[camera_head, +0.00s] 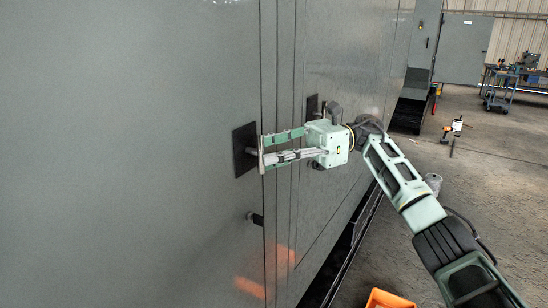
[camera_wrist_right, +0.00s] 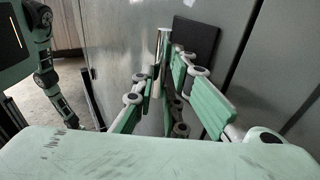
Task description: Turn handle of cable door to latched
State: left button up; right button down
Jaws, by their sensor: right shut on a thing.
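The grey cable door (camera_head: 130,150) is a tall flat panel filling the left of the head view; it looks flush with its frame. Its handle (camera_head: 261,158) is a slim metal bar, roughly upright, standing out from a black square plate (camera_head: 242,150) near the door's right edge. My right gripper (camera_head: 268,152) reaches in from the right and is shut on the handle. In the wrist view, the shiny handle bar (camera_wrist_right: 163,48) stands between the green-padded fingers, with the black plate (camera_wrist_right: 196,42) behind. The fingers partly hide the handle. My left gripper is not in view.
A small dark knob (camera_head: 256,218) sits below the handle. Another dark plate (camera_head: 312,106) is on the panel behind my right wrist. An orange bin (camera_head: 388,299) stands on the floor at the bottom.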

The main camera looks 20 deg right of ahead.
jog(key=c, duration=1.8)
grip_release()
jog(key=d, duration=0.7)
jog(key=shift+w+d+r, duration=0.2)
jog(key=shift+w, duration=0.05)
